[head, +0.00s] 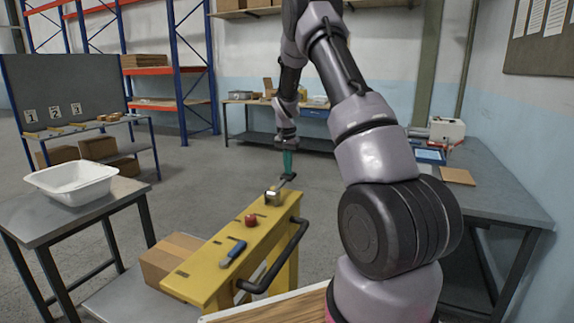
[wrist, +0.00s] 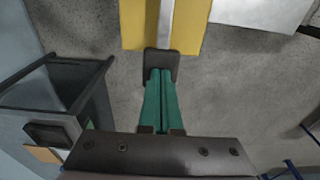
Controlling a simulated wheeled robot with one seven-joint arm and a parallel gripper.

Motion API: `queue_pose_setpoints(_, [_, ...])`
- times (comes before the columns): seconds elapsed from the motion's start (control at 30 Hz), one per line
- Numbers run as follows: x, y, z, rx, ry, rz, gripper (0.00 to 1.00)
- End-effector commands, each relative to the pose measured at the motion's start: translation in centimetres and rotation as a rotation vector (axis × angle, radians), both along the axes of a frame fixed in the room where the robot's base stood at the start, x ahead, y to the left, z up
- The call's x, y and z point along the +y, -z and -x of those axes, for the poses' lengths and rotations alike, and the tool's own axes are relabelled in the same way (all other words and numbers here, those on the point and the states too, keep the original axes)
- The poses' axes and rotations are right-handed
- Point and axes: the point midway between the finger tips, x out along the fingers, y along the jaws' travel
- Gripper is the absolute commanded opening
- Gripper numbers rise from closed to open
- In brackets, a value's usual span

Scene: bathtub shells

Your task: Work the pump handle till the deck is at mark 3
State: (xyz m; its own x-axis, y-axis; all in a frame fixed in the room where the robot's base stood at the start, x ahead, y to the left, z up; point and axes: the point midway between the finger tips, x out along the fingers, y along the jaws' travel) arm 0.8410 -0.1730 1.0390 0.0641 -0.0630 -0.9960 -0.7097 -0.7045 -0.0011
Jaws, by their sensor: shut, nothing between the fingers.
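The yellow pump body (head: 235,250) stands at the centre front of the head view. Its pump handle, a metal lever with a dark pad at its end (head: 289,178), sticks out at the far end. In the wrist view, the dark pad (wrist: 161,62) lies straight ahead of my fingertips. My gripper (head: 288,174) is shut and empty, its green fingers (wrist: 160,78) pressed together, tips over or against the pad; contact is unclear. A grey deck (head: 115,300) shows low at left beside the pump body. I cannot make out a deck-height scale.
A red knob (head: 251,220), a blue-handled lever (head: 236,250) and a black side rail (head: 275,268) are on the yellow body. A white tub (head: 72,184) stands on the left table. Number cards (head: 54,111) hang behind. A grey workbench (head: 490,190) stands right.

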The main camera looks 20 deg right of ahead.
Motion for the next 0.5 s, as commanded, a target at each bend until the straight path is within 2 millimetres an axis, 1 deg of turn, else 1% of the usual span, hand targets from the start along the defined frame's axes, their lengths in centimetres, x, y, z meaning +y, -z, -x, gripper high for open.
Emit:
queue_pose_setpoints(0.1, [-0.5,1.3,-0.3,0.058,0.004,-0.058,0.0])
queue_pose_setpoints(0.3, [-0.7,2.9,-0.6,0.14,0.002,-0.14,0.0])
queue_pose_setpoints(0.5, [-0.7,3.9,-0.7,0.136,-0.001,-0.134,0.0])
